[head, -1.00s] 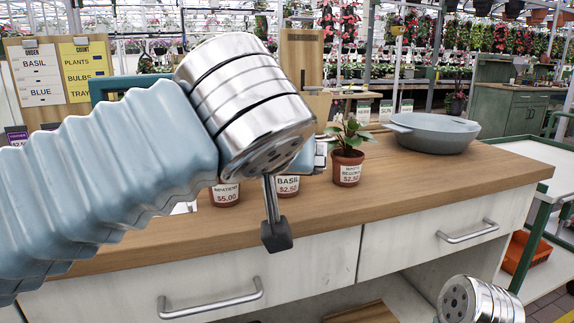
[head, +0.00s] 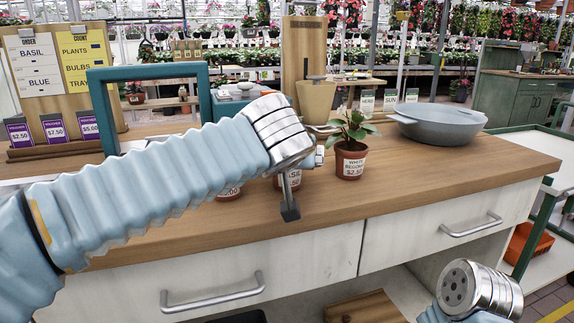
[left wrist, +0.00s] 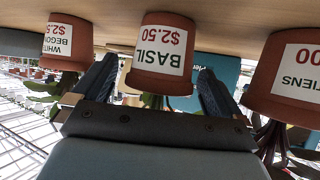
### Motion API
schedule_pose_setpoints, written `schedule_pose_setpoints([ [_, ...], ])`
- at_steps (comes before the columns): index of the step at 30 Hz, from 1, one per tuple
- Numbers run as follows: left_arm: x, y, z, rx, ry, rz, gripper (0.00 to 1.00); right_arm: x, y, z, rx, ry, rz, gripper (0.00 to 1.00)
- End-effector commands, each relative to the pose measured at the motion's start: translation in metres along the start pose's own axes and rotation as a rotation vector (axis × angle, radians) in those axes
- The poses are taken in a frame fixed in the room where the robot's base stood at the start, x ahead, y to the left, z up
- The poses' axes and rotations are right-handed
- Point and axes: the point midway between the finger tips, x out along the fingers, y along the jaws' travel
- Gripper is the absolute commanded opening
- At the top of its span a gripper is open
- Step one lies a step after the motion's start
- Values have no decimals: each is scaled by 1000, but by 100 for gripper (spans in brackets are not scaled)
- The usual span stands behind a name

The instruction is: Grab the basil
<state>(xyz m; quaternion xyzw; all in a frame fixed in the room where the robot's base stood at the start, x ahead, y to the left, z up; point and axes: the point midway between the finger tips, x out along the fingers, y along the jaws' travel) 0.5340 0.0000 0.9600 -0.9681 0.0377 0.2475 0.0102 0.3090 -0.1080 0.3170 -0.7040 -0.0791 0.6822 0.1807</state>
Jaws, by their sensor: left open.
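The basil pot (head: 292,179) stands upright on the wooden counter, partly hidden behind my left gripper in the head view. In the left wrist view the picture is upside down, and the terracotta basil pot (left wrist: 162,55) with its white label sits between the two dark fingers. My left gripper (left wrist: 153,82) is open, with one finger on each side of the pot; I see no clear contact. In the head view one dark fingertip of this gripper (head: 300,185) shows in front of the pot. My right wrist is at the lower right, its fingers out of sight.
A white begonia pot (head: 351,163) stands close on the right of the basil, and an impatiens pot (left wrist: 290,75) close on the other side. A grey-blue bowl (head: 438,127) is farther right. A teal frame (head: 150,70) stands behind my left arm. The front counter (head: 400,192) is clear.

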Motion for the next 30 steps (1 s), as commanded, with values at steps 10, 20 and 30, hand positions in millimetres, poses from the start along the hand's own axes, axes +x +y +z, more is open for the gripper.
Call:
schedule_pose_setpoints([
  [10, 6, 0, 0, -1, 1, 1, 92, -1, 0, 0, 0, 0, 0, 43],
  [20, 6, 0, 0, -1, 0, 1, 42, -1, 0, 0, 0, 0, 0, 43],
  [30, 4, 0, -4, -2, 1, 1, 33, -1, 0, 0, 0, 0, 0, 43],
])
